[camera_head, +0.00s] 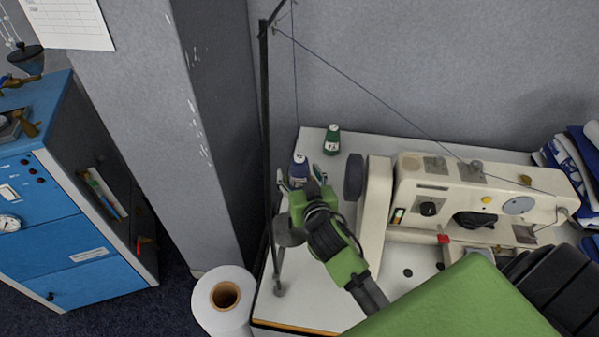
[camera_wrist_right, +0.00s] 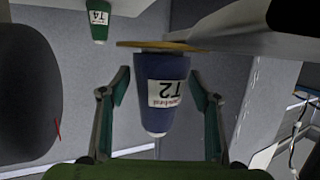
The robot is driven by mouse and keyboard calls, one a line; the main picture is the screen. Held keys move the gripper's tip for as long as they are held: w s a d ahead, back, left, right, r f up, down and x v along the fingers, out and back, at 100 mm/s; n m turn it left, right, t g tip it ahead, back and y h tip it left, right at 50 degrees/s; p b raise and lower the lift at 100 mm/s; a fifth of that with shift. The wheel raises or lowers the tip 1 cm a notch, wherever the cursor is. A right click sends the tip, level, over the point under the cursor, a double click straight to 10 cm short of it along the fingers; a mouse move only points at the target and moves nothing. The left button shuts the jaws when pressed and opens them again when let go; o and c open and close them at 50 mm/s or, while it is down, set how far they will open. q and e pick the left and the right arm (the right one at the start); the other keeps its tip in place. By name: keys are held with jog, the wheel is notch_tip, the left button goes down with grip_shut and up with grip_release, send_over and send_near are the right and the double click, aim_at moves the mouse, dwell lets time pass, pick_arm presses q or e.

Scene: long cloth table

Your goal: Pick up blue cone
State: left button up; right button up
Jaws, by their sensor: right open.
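The blue cone (camera_head: 298,171) stands on the white table left of the sewing machine. In the right wrist view, the blue cone (camera_wrist_right: 165,97) appears upside down, with a "T2" label. My right gripper (camera_head: 304,186) is at the blue cone in the head view, its fingers partly covering the cone's lower part. In the wrist view, my right gripper (camera_wrist_right: 159,80) is open, with one finger on each side of the cone and gaps between. My left gripper is not in view.
A green cone (camera_head: 332,140) stands behind the blue one; its "T4" label shows in the wrist view (camera_wrist_right: 99,20). The sewing machine (camera_head: 450,195) is right. A dark thread-stand pole (camera_head: 266,130) rises left. A white roll (camera_head: 222,305) stands in front.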

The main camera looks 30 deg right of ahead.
jog(key=c, duration=1.3)
jog(key=shift+r, duration=0.2)
